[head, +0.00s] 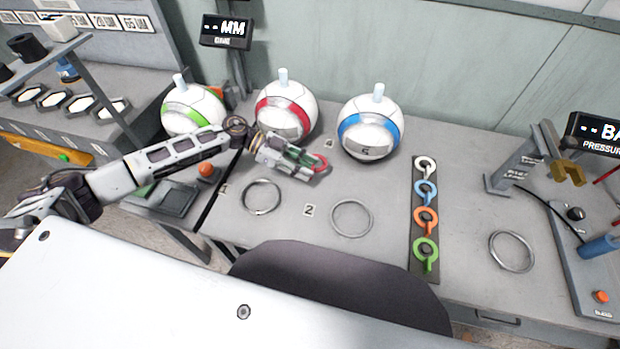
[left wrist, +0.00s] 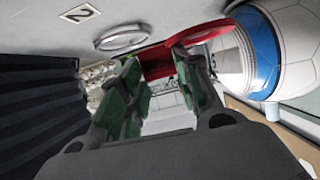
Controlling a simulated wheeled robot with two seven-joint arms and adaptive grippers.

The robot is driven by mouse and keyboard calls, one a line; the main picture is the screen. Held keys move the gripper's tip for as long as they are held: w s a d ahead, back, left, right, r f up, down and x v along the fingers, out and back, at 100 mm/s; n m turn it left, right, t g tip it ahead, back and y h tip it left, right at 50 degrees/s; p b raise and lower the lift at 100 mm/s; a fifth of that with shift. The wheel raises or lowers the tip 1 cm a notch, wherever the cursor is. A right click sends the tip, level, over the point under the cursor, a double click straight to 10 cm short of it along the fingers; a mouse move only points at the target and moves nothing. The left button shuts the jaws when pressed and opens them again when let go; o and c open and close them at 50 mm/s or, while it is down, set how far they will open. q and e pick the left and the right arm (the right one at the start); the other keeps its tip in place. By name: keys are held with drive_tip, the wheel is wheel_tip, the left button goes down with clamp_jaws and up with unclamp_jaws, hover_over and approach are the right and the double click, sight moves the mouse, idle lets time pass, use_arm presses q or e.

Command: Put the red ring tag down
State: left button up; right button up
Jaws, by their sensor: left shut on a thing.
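My left gripper (head: 302,158) is shut on the red ring tag (head: 320,163), over the table between the red-banded and blue-banded balls. In the left wrist view the red ring tag (left wrist: 158,64) sits between the green-padded fingers (left wrist: 152,88), its ring reaching toward the blue-banded ball (left wrist: 262,50). I cannot tell whether the tag touches the table. The red-banded ball (head: 286,108) stands behind the gripper, the blue-banded ball (head: 369,130) to its right, and the green-banded ball (head: 193,110) to its left. My right gripper is not in view.
Metal rings lie on the table at label 1 (head: 262,197) and label 2 (head: 351,218), with another (head: 512,251) at right. A dark strip (head: 423,262) holds white, blue, orange and green ring tags. A pressure device (head: 580,250) stands at far right. A dark chair back (head: 340,285) is in front.

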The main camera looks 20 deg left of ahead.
sight(305, 187)
use_arm(q)
wheel_tip(305, 187, down, 2)
drive_tip(key=shift+f, duration=0.55)
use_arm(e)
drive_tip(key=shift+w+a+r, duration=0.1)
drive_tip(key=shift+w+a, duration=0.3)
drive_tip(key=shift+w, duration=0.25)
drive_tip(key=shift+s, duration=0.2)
use_arm(q)
drive_tip(key=shift+f, duration=0.75)
drive_tip(key=shift+f+b, duration=0.4)
drive_tip(key=shift+f, duration=0.7)
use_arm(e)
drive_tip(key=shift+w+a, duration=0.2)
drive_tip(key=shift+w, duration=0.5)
use_arm(q)
drive_tip(key=shift+f, duration=0.1)
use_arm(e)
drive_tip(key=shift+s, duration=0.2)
use_arm(q)
drive_tip(key=o, duration=0.8)
drive_tip(key=shift+c, duration=0.2)
